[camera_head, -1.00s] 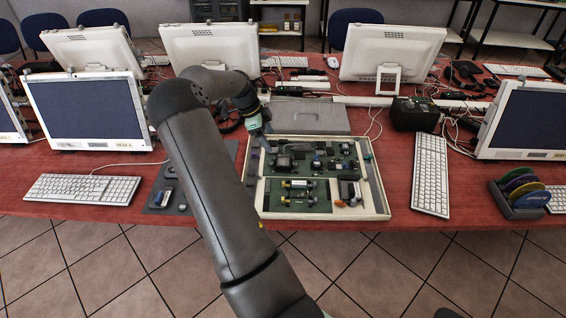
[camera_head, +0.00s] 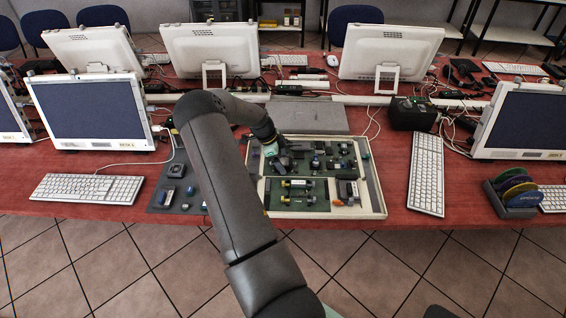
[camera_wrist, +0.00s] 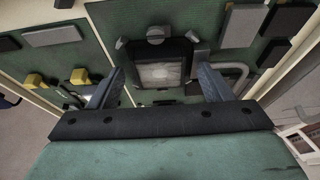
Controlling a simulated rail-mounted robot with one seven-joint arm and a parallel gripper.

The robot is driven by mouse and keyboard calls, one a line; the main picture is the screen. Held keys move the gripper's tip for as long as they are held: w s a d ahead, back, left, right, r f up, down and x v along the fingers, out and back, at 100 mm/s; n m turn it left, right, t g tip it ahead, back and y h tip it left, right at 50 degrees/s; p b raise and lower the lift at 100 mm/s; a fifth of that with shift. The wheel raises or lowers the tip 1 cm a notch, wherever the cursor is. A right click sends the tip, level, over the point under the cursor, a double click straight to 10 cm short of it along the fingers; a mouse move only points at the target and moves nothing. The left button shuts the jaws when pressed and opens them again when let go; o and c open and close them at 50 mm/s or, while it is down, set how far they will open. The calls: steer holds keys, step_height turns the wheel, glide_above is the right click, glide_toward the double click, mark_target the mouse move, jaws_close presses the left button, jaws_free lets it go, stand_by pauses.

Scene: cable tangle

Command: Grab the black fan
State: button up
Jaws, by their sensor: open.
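My gripper (camera_wrist: 160,76) is open and empty, with one finger to each side of the part. In the head view my gripper (camera_head: 282,155) hangs low over the upper left of the tray and hides the part beneath it. I cannot tell whether the fingers touch it.
Several other small parts lie close by in the tray, including yellow-ended ones (camera_head: 297,184) near the front. A grey closed case (camera_head: 308,117) lies behind the tray. A dark mat (camera_head: 160,205) with small parts is at left, a white keyboard (camera_head: 426,175) at right.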

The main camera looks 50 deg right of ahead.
steer(key=c, duration=0.9)
steer(key=shift+c, duration=0.3)
steer(key=shift+w+r, duration=0.1)
